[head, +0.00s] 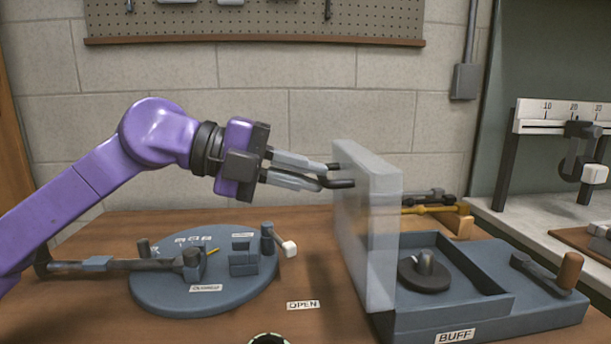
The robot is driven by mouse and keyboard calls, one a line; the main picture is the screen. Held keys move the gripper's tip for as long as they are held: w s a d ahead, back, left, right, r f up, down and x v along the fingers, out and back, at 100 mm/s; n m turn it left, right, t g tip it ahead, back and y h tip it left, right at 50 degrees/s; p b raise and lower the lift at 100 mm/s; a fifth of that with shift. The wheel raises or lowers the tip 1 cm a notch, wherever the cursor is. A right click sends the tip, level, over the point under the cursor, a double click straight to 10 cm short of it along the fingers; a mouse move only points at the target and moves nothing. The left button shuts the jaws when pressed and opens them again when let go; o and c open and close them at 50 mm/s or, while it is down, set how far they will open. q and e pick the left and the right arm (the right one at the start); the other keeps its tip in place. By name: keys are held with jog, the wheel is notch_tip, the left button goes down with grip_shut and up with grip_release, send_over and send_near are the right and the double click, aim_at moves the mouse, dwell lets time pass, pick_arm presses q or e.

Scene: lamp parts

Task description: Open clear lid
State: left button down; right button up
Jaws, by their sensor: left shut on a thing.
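The clear lid (368,228) stands upright, nearly vertical, at the left edge of the blue-grey box labelled BUFF (455,318). The box interior is exposed and holds a dark round pad with a knob (425,272). My left gripper (338,175) is at the upper left face of the lid. It is shut on a dark handle (343,183) at the lid's upper left side. My right gripper is not in view.
A round blue-grey turntable (206,283) with a lever stands at the left. A crank with a wooden handle (569,268) is on the box's right side. An OPEN label (303,305) lies on the wooden table between them. A gauge stand (560,118) is at the right.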

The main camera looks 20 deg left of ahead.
pick_arm(q)
jog(key=shift+d+f, duration=0.1)
jog(key=shift+f, duration=0.15)
jog(key=c, duration=1.3)
grip_release()
jog(key=shift+c, duration=0.2)
jog(key=shift+o, duration=0.9)
jog(key=shift+w+d, duration=0.1)
jog(key=shift+r, duration=0.1)
jog(key=v, duration=1)
jog(key=shift+a, duration=0.35)
